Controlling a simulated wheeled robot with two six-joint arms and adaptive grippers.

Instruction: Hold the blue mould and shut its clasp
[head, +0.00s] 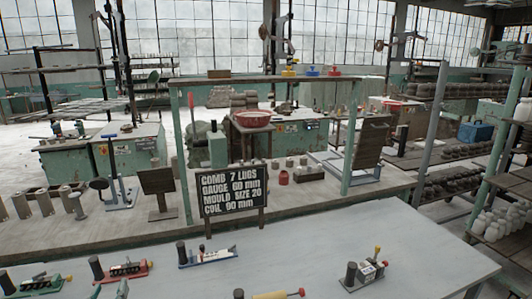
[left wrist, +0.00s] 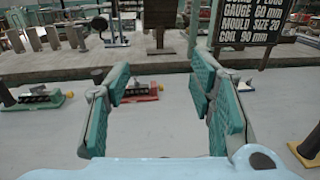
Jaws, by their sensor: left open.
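The blue mould (head: 208,257) lies on the grey table below the sign in the head view. In the left wrist view the left gripper (left wrist: 163,100) is open and empty. My right gripper is not in view.
A red mould (head: 122,271) lies left of the blue one, with a green mould (head: 36,285) further left. A yellow mould (head: 268,295) is at the bottom edge and a grey one (head: 365,272) at right. A black sign (head: 232,192) stands behind. The table (head: 310,245) is clear between them.

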